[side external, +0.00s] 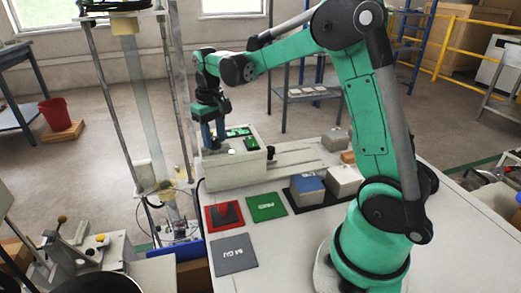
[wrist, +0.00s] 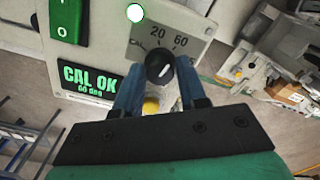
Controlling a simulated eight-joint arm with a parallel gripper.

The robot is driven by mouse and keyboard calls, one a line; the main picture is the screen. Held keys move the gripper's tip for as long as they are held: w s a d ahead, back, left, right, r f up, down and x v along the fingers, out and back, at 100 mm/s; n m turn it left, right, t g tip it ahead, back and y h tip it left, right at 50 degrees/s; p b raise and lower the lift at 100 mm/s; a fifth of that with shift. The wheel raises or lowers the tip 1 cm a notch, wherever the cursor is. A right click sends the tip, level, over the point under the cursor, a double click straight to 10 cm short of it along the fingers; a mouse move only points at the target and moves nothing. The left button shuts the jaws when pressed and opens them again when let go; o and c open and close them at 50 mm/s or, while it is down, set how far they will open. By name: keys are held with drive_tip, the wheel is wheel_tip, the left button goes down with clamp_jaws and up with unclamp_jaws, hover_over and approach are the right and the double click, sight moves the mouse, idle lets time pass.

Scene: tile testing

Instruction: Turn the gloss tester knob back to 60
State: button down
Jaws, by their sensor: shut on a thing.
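The gloss tester (side external: 225,172) is a pale box on the bench. In the wrist view its panel has a grey dial plate (wrist: 192,49) marked 20 and 60, with further marks partly hidden. The round black knob (wrist: 159,66) has a short white mark that appears to slant up and right, roughly toward 60. My gripper (wrist: 161,84) has its two blue fingers shut on the knob, one on each side. In the side view my gripper (side external: 212,135) reaches down onto the tester's top; the knob is hidden there. A display (wrist: 90,85) reads "CAL OK 60 deg".
A green switch (wrist: 69,20) and lit lamp (wrist: 135,13) are near the knob. A yellow round part (wrist: 151,106) shows between the fingers. In front of the tester lie a red-edged tile (side external: 225,215), a green tile (side external: 267,207) and a grey tile (side external: 233,255).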

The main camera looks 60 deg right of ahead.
sight(214, 138)
drive_tip(key=shift+m, duration=0.6)
drive_tip(key=shift+c, duration=2.4)
unclamp_jaws()
drive_tip(key=shift+r, duration=2.85)
